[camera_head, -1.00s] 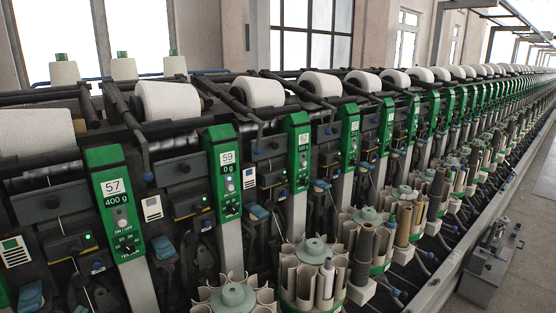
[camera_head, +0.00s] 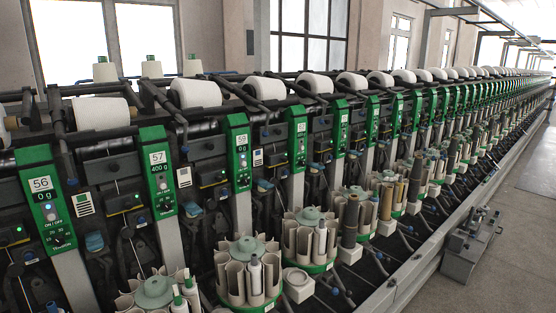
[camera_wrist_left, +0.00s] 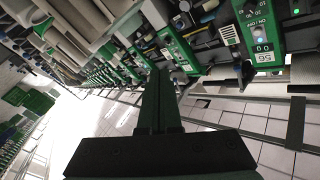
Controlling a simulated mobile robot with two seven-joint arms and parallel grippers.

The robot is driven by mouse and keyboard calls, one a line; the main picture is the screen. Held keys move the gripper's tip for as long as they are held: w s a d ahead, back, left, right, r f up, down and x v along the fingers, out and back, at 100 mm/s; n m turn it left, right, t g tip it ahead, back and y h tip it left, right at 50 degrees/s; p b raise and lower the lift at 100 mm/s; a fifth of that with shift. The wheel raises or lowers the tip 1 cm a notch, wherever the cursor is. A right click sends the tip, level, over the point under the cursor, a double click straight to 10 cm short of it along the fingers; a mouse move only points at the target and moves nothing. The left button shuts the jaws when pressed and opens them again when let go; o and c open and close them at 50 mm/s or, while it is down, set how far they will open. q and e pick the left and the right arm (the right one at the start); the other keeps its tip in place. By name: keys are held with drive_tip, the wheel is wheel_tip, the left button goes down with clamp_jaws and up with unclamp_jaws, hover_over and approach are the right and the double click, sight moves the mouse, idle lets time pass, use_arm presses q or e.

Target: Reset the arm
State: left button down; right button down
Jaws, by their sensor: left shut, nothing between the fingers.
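The cone winder (camera_head: 240,150) runs in a long row from the left front to the far right in the head view. Neither of my arms shows in the head view, and my right gripper is not seen.
Bobbin magazines (camera_head: 246,268) stick out along the front of the machine. White yarn cones (camera_head: 196,93) lie along its top. A grey metal box (camera_head: 470,245) stands on the floor at the right. The aisle floor (camera_head: 500,200) beyond it looks clear.

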use_arm(q)
drive_tip(key=s+d+f+n+g, duration=0.4)
drive_tip(key=s+d+f+g, duration=0.3)
drive_tip(key=d+f, duration=0.7)
drive_tip(key=s+d+f+g+h, duration=0.1)
drive_tip(key=s+d+f+g, duration=0.1)
drive_tip(key=s+d+f, duration=0.3)
drive_tip(key=s+d, duration=0.4)
drive_tip(key=s, duration=0.1)
drive_tip(key=shift+s+d+f+n, duration=0.2)
drive_tip(key=shift+s+d+n, duration=0.1)
drive_tip(key=shift+s+n, duration=0.1)
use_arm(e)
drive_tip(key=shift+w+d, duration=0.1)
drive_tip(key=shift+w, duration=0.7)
